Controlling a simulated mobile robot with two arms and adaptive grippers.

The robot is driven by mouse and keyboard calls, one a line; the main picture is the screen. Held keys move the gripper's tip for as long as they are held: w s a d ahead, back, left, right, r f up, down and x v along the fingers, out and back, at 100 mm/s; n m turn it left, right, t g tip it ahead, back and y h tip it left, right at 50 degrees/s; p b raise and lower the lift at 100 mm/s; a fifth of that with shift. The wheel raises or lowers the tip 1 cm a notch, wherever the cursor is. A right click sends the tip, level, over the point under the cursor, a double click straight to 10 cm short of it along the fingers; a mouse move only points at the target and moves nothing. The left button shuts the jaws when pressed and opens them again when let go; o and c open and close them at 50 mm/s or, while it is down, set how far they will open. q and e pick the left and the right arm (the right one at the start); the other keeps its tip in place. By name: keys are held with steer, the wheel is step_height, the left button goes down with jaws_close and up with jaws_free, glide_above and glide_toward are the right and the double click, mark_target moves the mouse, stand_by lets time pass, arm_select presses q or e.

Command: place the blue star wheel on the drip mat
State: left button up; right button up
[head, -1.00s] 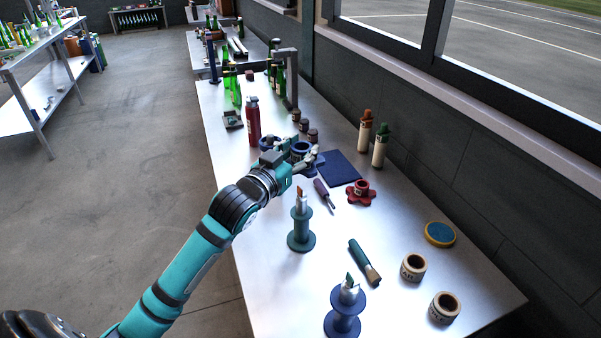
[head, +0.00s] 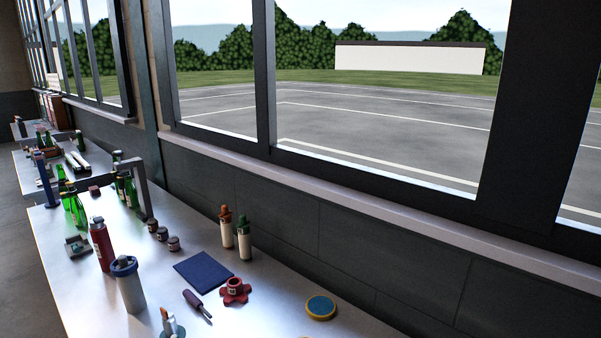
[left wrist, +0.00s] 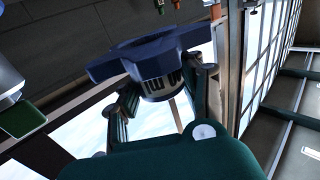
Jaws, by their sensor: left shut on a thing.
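The drip mat (head: 203,271), a flat dark blue square, lies bare on the steel table in the head view. Neither my left gripper nor the blue wheel shows in the head view. My right gripper is in no view.
A red star wheel (head: 235,291) and a screwdriver (head: 197,304) lie in front of the mat. Two cream bottles (head: 244,242) stand behind it, small dark jars (head: 163,234) at its back left. A grey shaker (head: 130,290) and red bottle (head: 102,245) stand left. A round tin (head: 320,307) lies right.

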arm_select(q)
steer(key=s+f, duration=0.3)
steer(key=s, duration=0.6)
steer(key=shift+s+d+f, duration=0.3)
steer(key=shift+s, duration=0.1)
steer(key=shift+w, duration=0.15)
steer(key=w+a+r+h, duration=0.1)
steer(key=w+a+r, duration=0.15)
steer(key=w, duration=0.45)
steer(key=w+a+r+h, duration=0.1)
steer(key=w+r, duration=0.2)
steer(key=w, duration=0.4)
steer(key=w+a+r+y, duration=0.1)
steer(key=w+a+r, duration=0.5)
steer(key=r, duration=0.4)
steer(key=shift+w+a+m, duration=0.3)
steer(key=shift+w+a, duration=0.1)
steer(key=shift+w, duration=0.5)
